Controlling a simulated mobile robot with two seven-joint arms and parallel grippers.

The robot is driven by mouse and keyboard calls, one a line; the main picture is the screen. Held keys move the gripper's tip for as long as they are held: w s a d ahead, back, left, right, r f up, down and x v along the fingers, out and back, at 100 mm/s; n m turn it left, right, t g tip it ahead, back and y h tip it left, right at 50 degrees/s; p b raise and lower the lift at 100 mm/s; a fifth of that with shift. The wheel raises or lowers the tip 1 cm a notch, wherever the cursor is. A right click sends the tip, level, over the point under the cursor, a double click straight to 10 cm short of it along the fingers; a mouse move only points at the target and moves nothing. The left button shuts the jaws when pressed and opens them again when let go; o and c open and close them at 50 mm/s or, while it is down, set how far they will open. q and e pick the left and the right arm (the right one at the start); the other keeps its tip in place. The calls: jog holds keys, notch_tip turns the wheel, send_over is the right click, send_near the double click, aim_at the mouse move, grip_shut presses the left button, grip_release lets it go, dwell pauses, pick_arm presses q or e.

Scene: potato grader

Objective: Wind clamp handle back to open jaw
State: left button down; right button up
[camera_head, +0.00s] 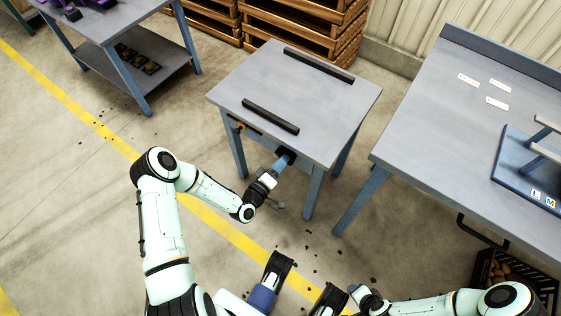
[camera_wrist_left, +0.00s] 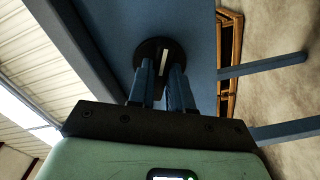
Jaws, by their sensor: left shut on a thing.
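The clamp handle shows in the left wrist view as a dark round hub (camera_wrist_left: 143,48) with a pale strip across its middle, on the blue front of a grey-topped table (camera_head: 335,110). In the head view its dark end (camera_head: 289,153) is at the table's front edge, partly hidden by my gripper. My left gripper (camera_head: 282,162) reaches up to it, and its two blue fingers (camera_wrist_left: 163,75) are closed on the handle from both sides. Two black bars (camera_head: 270,116) (camera_head: 318,66) lie apart on the tabletop. My right gripper (camera_head: 357,291) is low in the head view, away from the table; its fingers are unclear.
A larger grey bench (camera_head: 430,140) with labels and a blue board (camera_head: 525,170) stands at the right. A dark crate (camera_head: 515,278) sits below it. Wooden crates (camera_head: 305,40) are stacked behind. Another table (camera_head: 115,22) is at upper left. The tabletop between the bars is clear.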

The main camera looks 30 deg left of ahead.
pick_arm(q)
jog(key=n, duration=0.4)
jog(key=shift+n, duration=0.3)
pick_arm(e)
jog(key=shift+s+a+r, duration=0.15)
jog(key=shift+s, duration=0.15)
pick_arm(q)
jog(key=shift+d, duration=0.1)
jog(key=c, duration=1)
grip_release()
jog(key=shift+c, duration=0.2)
jog(key=s+a+p, duration=0.1)
jog(key=s+p, duration=0.1)
jog(key=s, duration=1.1)
jog(key=shift+s, duration=0.25)
pick_arm(e)
jog(key=s+r, duration=0.1)
jog(key=s+a+r+g, duration=0.1)
jog(key=shift+s+a+r+y, duration=0.1)
jog(key=shift+s+a+y, duration=0.1)
jog(key=shift+s+y, duration=0.15)
